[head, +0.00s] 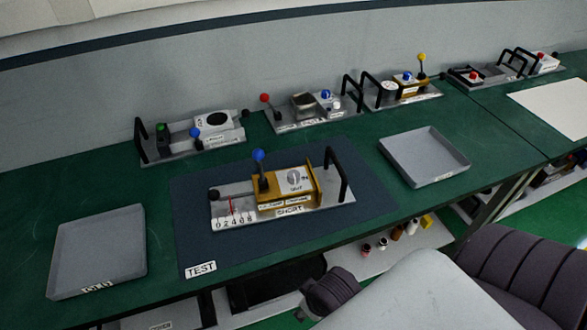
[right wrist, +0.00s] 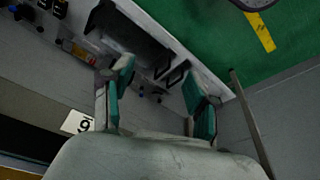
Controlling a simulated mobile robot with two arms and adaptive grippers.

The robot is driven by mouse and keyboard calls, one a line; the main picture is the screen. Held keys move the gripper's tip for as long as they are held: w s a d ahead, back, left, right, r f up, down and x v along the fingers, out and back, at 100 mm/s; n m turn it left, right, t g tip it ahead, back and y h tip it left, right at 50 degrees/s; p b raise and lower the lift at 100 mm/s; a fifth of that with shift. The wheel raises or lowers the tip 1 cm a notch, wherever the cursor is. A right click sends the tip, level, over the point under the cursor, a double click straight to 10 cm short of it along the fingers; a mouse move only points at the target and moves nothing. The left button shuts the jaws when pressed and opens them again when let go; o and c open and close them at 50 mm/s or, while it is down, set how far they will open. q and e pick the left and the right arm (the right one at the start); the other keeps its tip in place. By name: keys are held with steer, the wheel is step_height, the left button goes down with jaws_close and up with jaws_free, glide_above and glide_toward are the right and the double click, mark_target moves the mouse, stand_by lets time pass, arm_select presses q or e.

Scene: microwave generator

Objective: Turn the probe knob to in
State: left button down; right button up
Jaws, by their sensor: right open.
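The device (head: 268,197) with a gold-coloured housing stands on a dark blue mat (head: 200,240) in the head view. A small grey knob (head: 294,176) sits on the white panel on top of its housing. Small lettering is beside and below the knob; its exact setting is too small to tell. A blue-ball lever (head: 259,157) stands left of the panel. My right gripper (right wrist: 160,98) is open and empty in the right wrist view, away from the device. Its fingers do not show clearly in the head view. My left gripper is not in view.
Grey trays lie left (head: 97,250) and right (head: 425,156) of the mat. Several other lever devices (head: 190,138) line the back of the green bench. A black handle (head: 336,175) rises at the device's right end. My grey arm fills the lower right.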

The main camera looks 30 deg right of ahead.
step_height(320, 180, up, 9)
steer(key=w+t, duration=0.2)
steer(key=w+a+r+n+t, duration=0.2)
steer(key=w+r+n+t, duration=0.4)
steer(key=w+r+t, duration=1.15)
steer(key=w+a+r+n+g+y, duration=0.1)
steer(key=w+a+r+n+y, duration=0.2)
steer(key=r+n+y, duration=0.25)
steer(key=w+a+r+n+g+y, duration=0.1)
steer(key=w+a+r+n+y, duration=0.25)
steer(key=r, duration=0.35)
steer(key=s+a+r+n+g+y, duration=0.25)
steer(key=a+n+g+y, duration=0.35)
steer(key=n+g+y, duration=0.45)
steer(key=n+g+h, duration=1)
steer(key=n+h, duration=0.2)
steer(key=h, duration=0.8)
glide_above(294, 174)
step_height(294, 174, down, 11)
step_height(294, 174, down, 14)
steer(key=p, duration=0.4)
steer(key=shift+r, duration=0.25)
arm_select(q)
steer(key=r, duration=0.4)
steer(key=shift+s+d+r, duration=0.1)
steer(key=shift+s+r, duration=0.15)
